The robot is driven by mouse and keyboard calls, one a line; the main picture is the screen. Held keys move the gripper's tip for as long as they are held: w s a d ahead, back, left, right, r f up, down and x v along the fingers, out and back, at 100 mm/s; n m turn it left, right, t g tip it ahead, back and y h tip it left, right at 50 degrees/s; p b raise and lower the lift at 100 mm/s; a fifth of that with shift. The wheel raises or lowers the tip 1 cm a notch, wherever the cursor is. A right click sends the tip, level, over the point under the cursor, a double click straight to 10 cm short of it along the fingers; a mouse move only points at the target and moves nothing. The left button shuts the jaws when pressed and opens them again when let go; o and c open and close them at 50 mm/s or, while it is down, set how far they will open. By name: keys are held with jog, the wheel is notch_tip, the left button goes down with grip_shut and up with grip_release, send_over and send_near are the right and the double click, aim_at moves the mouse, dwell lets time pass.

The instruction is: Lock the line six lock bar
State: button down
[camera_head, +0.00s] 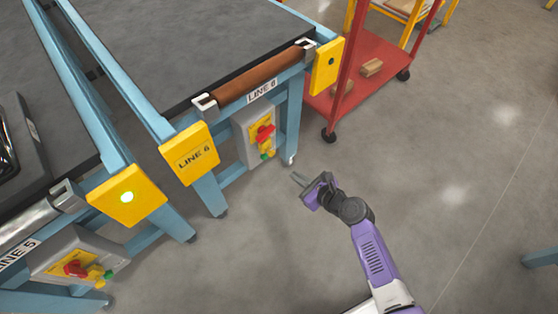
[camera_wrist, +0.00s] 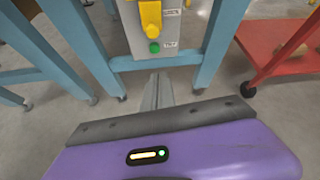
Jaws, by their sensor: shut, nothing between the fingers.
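In the wrist view the box's lower part (camera_wrist: 168,40) shows a yellow bar-like piece (camera_wrist: 151,16), cut off by the top edge, above the green knob (camera_wrist: 154,47). I cannot tell clearly which piece is the lock bar or its position. My gripper (camera_head: 298,179) is shut and empty, in front of and below the box, not touching it.
The blue line six legs (camera_head: 291,117) flank the box. A red cart (camera_head: 384,75) stands to the right. Line five, with its own control box (camera_head: 75,258) and a lit yellow plate (camera_head: 127,195), is at left. The floor around my arm is clear.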

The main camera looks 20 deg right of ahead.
aim_at(273, 151)
jog(key=b+x, duration=0.5)
jog(key=x, duration=0.6)
jog(key=shift+s+a+r+p, duration=0.1)
jog(key=shift+r+p, duration=0.5)
jog(key=shift+r, duration=0.5)
jog(key=shift+s+a+r+p, duration=0.15)
jog(key=shift+r+p, duration=0.4)
jog(key=shift+r, duration=0.55)
notch_tip(273, 151, up, 4)
jog(key=p, duration=0.4)
jog(key=shift+w+f, duration=0.1)
jog(key=shift+w, duration=0.1)
